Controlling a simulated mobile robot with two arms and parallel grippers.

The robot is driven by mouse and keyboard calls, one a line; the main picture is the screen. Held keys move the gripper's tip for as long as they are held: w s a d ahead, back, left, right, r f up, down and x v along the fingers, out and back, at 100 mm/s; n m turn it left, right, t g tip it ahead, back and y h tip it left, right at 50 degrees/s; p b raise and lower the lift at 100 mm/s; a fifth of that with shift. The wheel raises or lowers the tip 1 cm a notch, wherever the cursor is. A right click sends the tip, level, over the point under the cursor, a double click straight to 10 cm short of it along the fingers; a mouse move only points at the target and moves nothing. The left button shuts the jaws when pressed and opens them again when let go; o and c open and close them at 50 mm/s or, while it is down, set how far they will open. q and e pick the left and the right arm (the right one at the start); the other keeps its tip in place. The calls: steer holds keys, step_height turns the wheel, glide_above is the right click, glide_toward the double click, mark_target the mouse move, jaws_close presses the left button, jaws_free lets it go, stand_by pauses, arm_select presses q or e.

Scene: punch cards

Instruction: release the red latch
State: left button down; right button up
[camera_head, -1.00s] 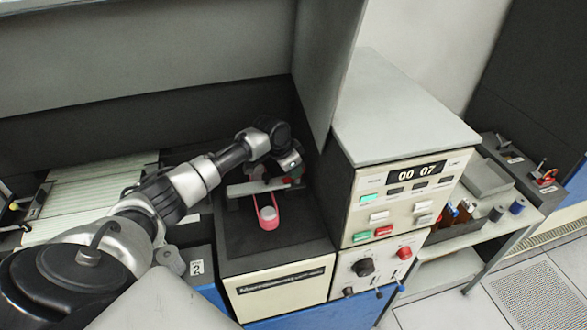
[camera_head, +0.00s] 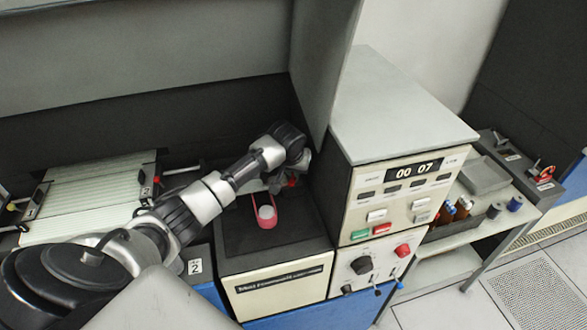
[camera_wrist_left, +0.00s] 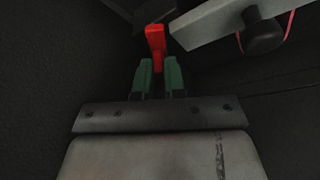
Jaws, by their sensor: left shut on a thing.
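The red latch (camera_wrist_left: 156,40) is a small upright red lever in the left wrist view, beside the end of a pale grey bar (camera_wrist_left: 215,22). My left gripper (camera_wrist_left: 158,76) has two green fingertips, shut on the latch's lower end. The fingertips cover that end. In the head view, the gripper (camera_head: 301,170) is at the back right of the dark machine top, near the tall grey panel. A small red part of the latch (camera_head: 292,182) shows beside it. My right gripper is not in view.
The control cabinet (camera_head: 400,120), reading 00 07, stands close on the right. The grey panel (camera_head: 322,75) rises behind the gripper. A card tray (camera_head: 95,195) lies at left.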

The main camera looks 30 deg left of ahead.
arm_select(q)
steer(key=shift+w+r+n, duration=0.1)
steer(key=shift+r+n, duration=0.05)
steer(key=shift+n, duration=0.15)
steer(key=c, duration=1.2)
jaws_free()
steer(key=b+v, duration=0.3)
steer(key=v, duration=0.7)
steer(key=shift+s+d+r, duration=0.2)
steer(key=shift+r, duration=0.1)
steer(key=shift+o, duration=0.2)
